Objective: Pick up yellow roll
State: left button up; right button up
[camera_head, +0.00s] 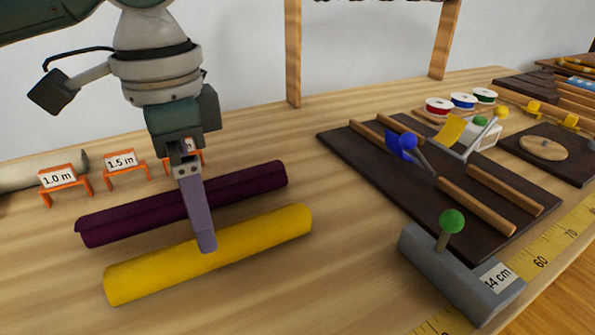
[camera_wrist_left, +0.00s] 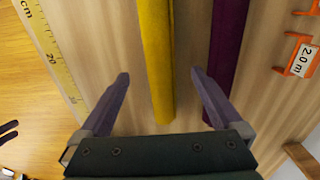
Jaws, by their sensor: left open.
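The yellow roll (camera_head: 265,234) lies on the wooden table in front of a dark purple roll (camera_head: 245,187), roughly parallel to it. My left gripper (camera_head: 206,246) points down at the yellow roll, and its near finger overlaps the roll's middle in the head view. In the left wrist view the yellow roll (camera_wrist_left: 156,50) runs between the two spread fingers of the left gripper (camera_wrist_left: 160,76), with nothing clamped. The purple roll (camera_wrist_left: 226,60) passes beside the right-hand finger there. I cannot tell how far the fingertips reach down around the roll.
Orange stands with length labels (camera_head: 124,163) stand behind the rolls. A dark board (camera_head: 345,150) with wooden rails and a grey block (camera_head: 440,268) with a green knob are to the right. A yellow tape rule (camera_head: 558,246) runs along the front edge.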

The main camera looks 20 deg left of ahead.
pick_arm(q)
jog(key=shift+s+f, duration=0.1)
jog(key=shift+f, duration=0.85)
notch_tip(320, 180, down, 5)
jog(key=shift+b, duration=0.95)
jog(key=c, duration=1.6)
